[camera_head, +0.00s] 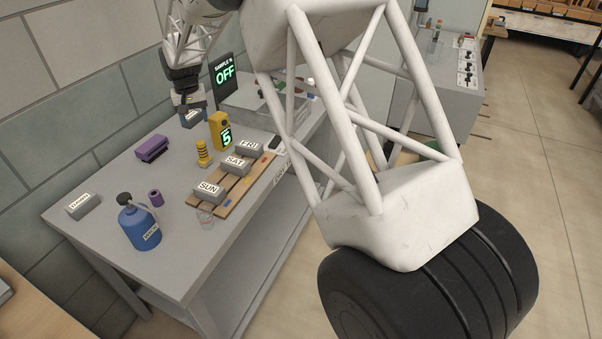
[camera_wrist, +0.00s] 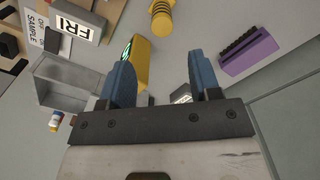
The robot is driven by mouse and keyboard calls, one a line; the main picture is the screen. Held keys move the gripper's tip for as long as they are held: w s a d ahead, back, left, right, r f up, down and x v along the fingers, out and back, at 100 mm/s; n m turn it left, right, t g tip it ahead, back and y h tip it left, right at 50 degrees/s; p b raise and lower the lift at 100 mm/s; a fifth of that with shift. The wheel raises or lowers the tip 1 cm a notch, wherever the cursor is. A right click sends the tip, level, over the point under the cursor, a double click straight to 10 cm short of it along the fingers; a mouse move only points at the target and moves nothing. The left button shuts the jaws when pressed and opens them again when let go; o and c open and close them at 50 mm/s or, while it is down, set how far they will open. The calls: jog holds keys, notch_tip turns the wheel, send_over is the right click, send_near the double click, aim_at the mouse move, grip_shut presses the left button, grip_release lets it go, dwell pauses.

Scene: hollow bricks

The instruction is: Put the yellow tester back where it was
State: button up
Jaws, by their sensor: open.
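The yellow tester (camera_head: 217,124) stands upright on the grey bench, its dark screen showing a green 5. It stands behind the FRI brick and to the right of the yellow ringed object. In the wrist view the tester (camera_wrist: 143,68) is partly hidden behind the left finger. My gripper (camera_head: 188,106) is over the back of the bench, left of the tester. Its blue fingers (camera_wrist: 163,82) are apart with nothing held between them. A small labelled grey brick (camera_head: 192,119) sits just below my gripper; in the wrist view a labelled block (camera_wrist: 181,95) shows between the fingers.
Grey hollow bricks marked FRI (camera_head: 249,148), SAT (camera_head: 236,164) and SUN (camera_head: 208,192) rest on wooden slats. A yellow ringed object (camera_head: 203,155), a purple block (camera_head: 152,147) and a blue canister (camera_head: 138,228) stand nearby. A dark OFF sign (camera_head: 224,84) rises right of my gripper.

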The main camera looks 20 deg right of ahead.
jog(key=s+d+r, duration=0.4)
jog(key=s+r, duration=0.1)
jog(key=s, duration=0.4)
jog(key=s+d+r+t, duration=0.1)
jog(key=s+d+r, duration=0.35)
jog(key=s, duration=0.35)
jog(key=s+d+r, duration=0.4)
jog(key=s+r, duration=0.1)
jog(key=s, duration=0.4)
jog(key=s+d+f, duration=0.1)
jog(key=s+d, duration=0.2)
jog(key=s, duration=1.1)
jog(key=s+d+f+t, duration=0.1)
jog(key=s+d, duration=0.2)
jog(key=s, duration=1.1)
jog(key=shift+s+d+f+t, duration=0.2)
jog(key=shift+d+f+t, duration=0.1)
jog(key=shift+d, duration=0.1)
